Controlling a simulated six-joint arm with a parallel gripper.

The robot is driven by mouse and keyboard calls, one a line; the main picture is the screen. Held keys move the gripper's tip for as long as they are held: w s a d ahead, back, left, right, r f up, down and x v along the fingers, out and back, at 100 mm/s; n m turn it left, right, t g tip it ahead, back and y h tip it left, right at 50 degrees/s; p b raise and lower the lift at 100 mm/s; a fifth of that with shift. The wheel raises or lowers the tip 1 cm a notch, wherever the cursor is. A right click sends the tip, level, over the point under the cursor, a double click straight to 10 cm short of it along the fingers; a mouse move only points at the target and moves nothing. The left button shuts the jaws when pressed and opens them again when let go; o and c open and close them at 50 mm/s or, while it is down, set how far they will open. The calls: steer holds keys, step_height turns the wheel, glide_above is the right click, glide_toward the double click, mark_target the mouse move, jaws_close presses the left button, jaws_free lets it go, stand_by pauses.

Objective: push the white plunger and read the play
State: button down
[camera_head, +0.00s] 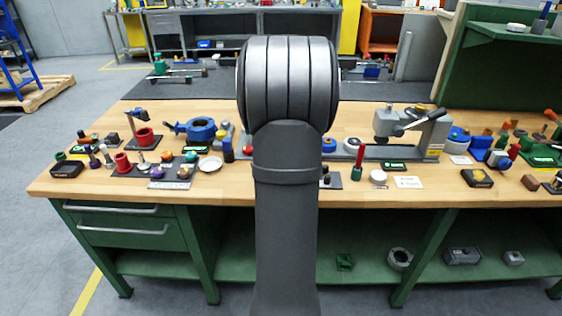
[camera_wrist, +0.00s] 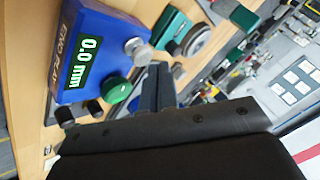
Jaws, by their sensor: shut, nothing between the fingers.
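In the wrist view a blue box (camera_wrist: 105,30) carries a green display (camera_wrist: 88,62) that reads 0.0 mm, with lettering beside it that seems to say END PLAY. A pale grey-white round knob on a short stem (camera_wrist: 137,48), likely the plunger, sticks out of the box's side. A green round knob (camera_wrist: 117,90) sits at a corner of the box. My gripper (camera_wrist: 157,72) is shut and empty, its fingers close to the green knob and the pale knob; whether they touch either I cannot tell. In the head view my arm hides the gripper, and I cannot pick out the box.
The wooden bench (camera_head: 230,190) is crowded with fixtures and small parts. In the wrist view a green device with a round metal part (camera_wrist: 196,40) lies beyond the fingers.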

steer(key=shift+r, duration=0.25)
steer(key=shift+r, duration=2.5)
steer(key=shift+f, duration=0.1)
step_height(320, 180, up, 4)
